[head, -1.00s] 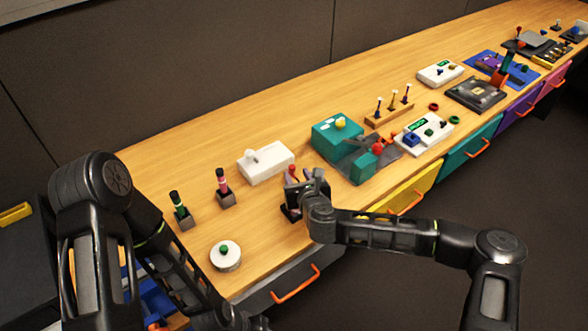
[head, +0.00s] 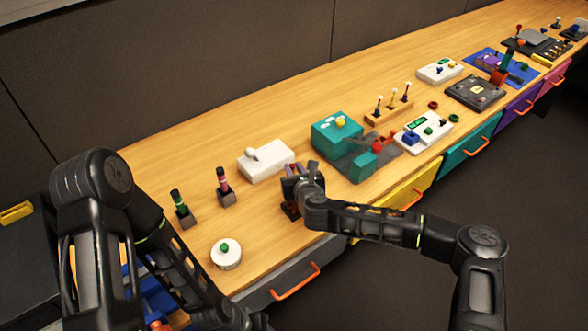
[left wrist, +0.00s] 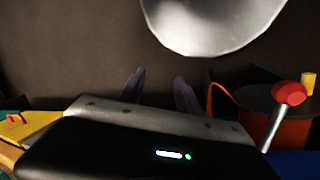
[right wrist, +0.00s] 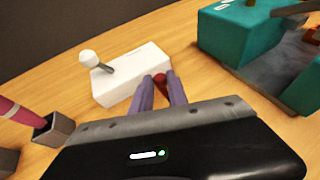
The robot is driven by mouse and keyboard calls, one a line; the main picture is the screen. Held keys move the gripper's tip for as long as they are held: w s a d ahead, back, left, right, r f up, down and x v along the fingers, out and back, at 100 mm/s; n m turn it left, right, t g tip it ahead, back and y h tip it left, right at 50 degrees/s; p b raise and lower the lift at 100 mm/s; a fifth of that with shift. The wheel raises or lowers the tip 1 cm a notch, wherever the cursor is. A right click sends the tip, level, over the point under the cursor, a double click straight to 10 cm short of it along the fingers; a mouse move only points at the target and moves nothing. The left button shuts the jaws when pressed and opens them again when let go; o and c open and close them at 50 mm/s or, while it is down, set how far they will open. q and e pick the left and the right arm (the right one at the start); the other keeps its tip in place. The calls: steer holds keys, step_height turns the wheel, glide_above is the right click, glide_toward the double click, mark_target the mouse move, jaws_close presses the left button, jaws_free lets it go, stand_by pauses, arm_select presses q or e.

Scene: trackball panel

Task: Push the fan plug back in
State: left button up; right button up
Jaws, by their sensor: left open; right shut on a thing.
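My right gripper (head: 300,180) is over a small dark base (head: 290,210) near the front edge of the bench. In the right wrist view its two purple-grey fingers (right wrist: 160,90) are close together, shut on a small red knob (right wrist: 160,79) that is mostly hidden by them. I cannot tell whether this knob belongs to the fan plug, and no fan or plug shows clearly in any view. My left gripper's fingers (left wrist: 158,88) are apart and empty in the left wrist view, away from the bench top.
A white box with a lever (head: 266,161) stands behind the right gripper. A teal machine (head: 336,136) is to its right. An orange drawer handle (head: 296,281) sticks out below.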

mark_target(284, 156)
jaws_close()
stand_by(0.8)
steer(key=shift+w+a+f+b, duration=0.1)
steer(key=shift+w+a+b, duration=0.3)
steer(key=shift+w+b, duration=0.15)
steer(key=shift+w+a+b, duration=0.4)
steer(key=shift+w, duration=0.25)
steer(key=shift+w+a, duration=0.15)
steer(key=shift+r, duration=0.25)
steer(key=o, duration=0.7)
jaws_free()
steer(key=shift+f, duration=0.1)
